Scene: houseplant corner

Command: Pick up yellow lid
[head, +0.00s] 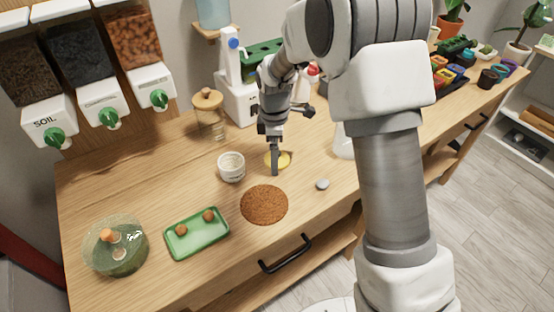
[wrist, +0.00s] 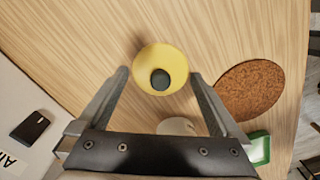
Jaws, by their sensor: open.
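The yellow lid (wrist: 147,60) is a round yellow disc with a dark knob at its middle, lying on the wooden table. In the head view the yellow lid (head: 284,158) shows beside my gripper and is partly covered by it. My gripper (head: 275,168) points down over the table at the lid. In the wrist view my gripper (wrist: 158,75) is open, with its fingers apart on either side of the lid's lower part. Nothing is held. I cannot tell whether the fingertips touch the table.
A white jar (head: 231,167) stands close left of my gripper. A round cork mat (head: 264,205) lies in front.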

